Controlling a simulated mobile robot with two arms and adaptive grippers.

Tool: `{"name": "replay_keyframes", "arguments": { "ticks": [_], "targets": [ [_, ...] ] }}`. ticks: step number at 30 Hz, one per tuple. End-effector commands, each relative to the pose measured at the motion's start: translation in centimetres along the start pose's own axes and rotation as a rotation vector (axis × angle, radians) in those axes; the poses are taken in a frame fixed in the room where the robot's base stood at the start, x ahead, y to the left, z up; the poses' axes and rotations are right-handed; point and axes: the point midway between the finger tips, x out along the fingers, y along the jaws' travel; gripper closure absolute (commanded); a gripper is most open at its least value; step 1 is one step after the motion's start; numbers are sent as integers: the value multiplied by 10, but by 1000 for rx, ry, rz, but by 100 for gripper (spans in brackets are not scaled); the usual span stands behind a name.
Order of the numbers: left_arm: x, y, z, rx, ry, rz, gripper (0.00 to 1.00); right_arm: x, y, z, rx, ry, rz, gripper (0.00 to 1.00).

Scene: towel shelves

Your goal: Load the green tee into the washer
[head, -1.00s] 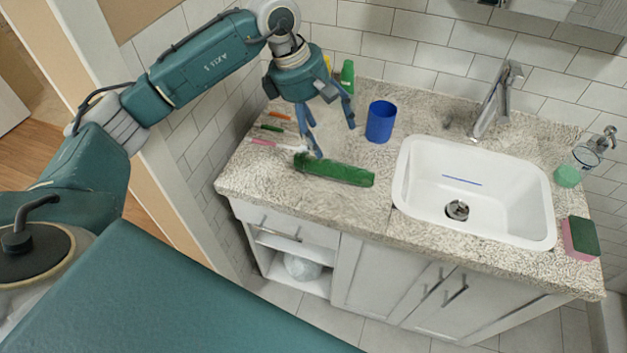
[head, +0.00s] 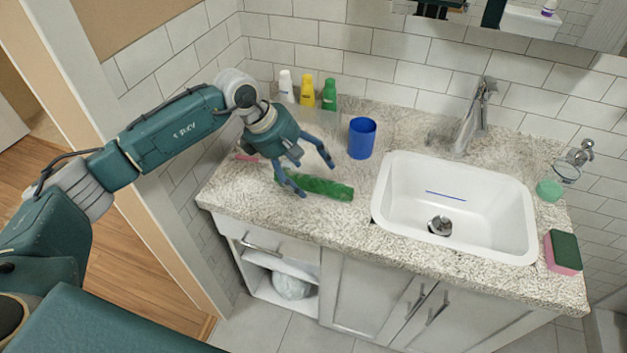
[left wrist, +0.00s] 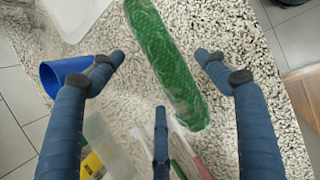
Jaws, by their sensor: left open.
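A long green roll (head: 328,188), which could be a rolled cloth, lies on the speckled counter (head: 235,200). No washer and no spread-out tee show. My left gripper (head: 312,181) is open and empty, its blue fingers hanging above and around the left part of the roll in the head view. In the left wrist view the roll (left wrist: 172,65) lies between the two side fingers, with the third finger below it; I cannot tell whether any finger touches it. My right gripper is not in view.
A blue cup (head: 362,138) stands close behind the roll. White, yellow and green bottles (head: 307,90) stand at the wall. A white sink (head: 455,205) with a faucet (head: 475,115) is to the right. A sponge (head: 563,252) lies at the right edge. Toothbrushes (left wrist: 190,150) lie near the gripper.

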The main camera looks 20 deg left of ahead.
Motion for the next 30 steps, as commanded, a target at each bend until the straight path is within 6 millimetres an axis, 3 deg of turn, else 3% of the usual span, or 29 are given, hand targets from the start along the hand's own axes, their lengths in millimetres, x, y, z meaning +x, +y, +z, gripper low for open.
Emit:
{"name": "replay_keyframes", "arguments": {
  "ticks": [1,6,14,22,24,30],
  "targets": [
    [6,-1,0,-2,-2,-4,25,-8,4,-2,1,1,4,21],
    [25,0,0,-1,-1,-1,25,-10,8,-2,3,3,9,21],
    [28,0,-1,0,0,0,25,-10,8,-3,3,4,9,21],
    [28,0,-1,0,0,0,78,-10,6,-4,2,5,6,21],
    [28,0,-1,0,0,1,83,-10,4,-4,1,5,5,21],
    [27,1,-1,0,-1,1,83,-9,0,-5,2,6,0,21]
  ]
}}
